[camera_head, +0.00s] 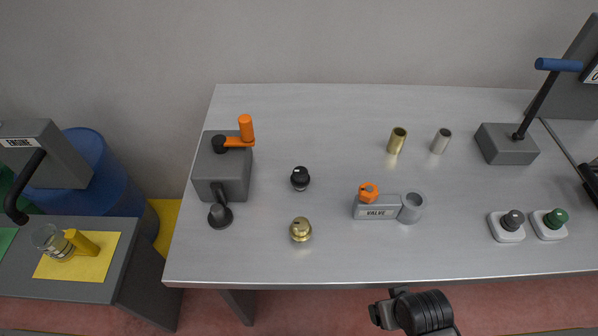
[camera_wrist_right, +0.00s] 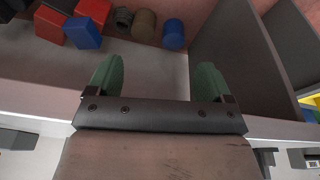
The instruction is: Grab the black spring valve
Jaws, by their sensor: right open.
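A small black round part (camera_head: 300,178), which looks like the black spring valve, stands on the grey metal table between the grey box and the valve block. A brass round part of similar size (camera_head: 301,229) stands in front of it. In the right wrist view my right gripper (camera_wrist_right: 158,66) has its two green fingers wide apart with nothing between them. The black part does not show in that view. A dark part of my arm shows at the bottom of the head view, below the table's front edge. My left gripper is not in view.
The table (camera_head: 330,262) holds a grey box with an orange handle (camera_head: 222,170), a valve block (camera_head: 376,208), brass (camera_head: 397,141) and silver (camera_head: 441,141) tubes, and two buttons at right. The wrist view shows red (camera_wrist_right: 50,24) and blue (camera_wrist_right: 82,32) blocks and several cylinders.

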